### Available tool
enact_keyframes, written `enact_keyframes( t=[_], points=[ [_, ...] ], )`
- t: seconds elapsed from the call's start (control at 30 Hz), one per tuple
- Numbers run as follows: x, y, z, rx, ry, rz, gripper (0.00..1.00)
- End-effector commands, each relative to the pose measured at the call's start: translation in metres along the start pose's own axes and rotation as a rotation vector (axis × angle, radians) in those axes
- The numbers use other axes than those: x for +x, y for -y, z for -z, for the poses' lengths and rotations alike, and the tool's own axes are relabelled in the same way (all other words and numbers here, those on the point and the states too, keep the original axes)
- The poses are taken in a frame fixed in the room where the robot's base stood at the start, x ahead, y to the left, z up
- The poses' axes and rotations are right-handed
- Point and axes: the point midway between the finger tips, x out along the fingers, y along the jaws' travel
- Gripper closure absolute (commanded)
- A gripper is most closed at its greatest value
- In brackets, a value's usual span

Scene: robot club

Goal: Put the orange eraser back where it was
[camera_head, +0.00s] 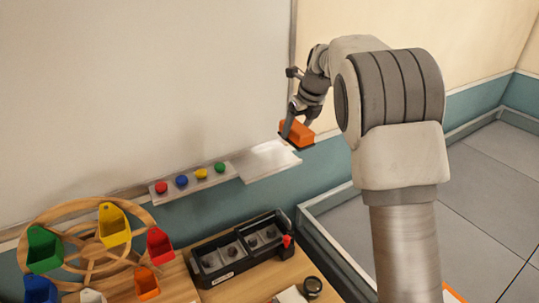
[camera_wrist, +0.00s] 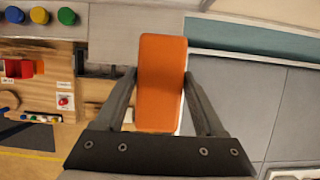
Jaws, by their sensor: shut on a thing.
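The orange eraser (camera_head: 297,132) is an orange block with a dark underside in the head view. My gripper (camera_head: 298,122) is shut on it, with one finger on each side. In the wrist view the eraser (camera_wrist: 161,83) stands between the two fingers of my gripper (camera_wrist: 160,76), with a pale strip along its right edge. It appears at the right end of the pale ledge (camera_head: 268,161) below the whiteboard (camera_head: 150,85). I cannot tell whether it touches the ledge.
A button strip (camera_head: 191,181) with red, blue, yellow and green buttons adjoins the ledge on the left. Below are a wooden wheel (camera_head: 88,255) with coloured bins and a black tray (camera_head: 225,280) on a wooden table (camera_head: 190,292). The ledge's visible top is bare.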

Motion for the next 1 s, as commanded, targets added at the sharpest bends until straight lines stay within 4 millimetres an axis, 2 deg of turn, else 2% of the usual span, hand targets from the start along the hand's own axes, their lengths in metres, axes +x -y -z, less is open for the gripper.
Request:
enact_keyframes(
  t=[0.3,0.47,0.57,0.8,1.0],
  points=[
    [0.061,-0.043,-0.037,-0.005,-0.003,-0.001,0.73],
    [0.077,-0.052,-0.047,-0.004,-0.001,0.001,0.73],
    [0.083,-0.054,-0.047,-0.002,-0.002,0.001,0.73],
    [0.113,-0.054,-0.034,-0.001,-0.003,0.001,0.73],
    [0.118,-0.054,-0.032,-0.002,-0.001,0.002,0.73]
  ],
)
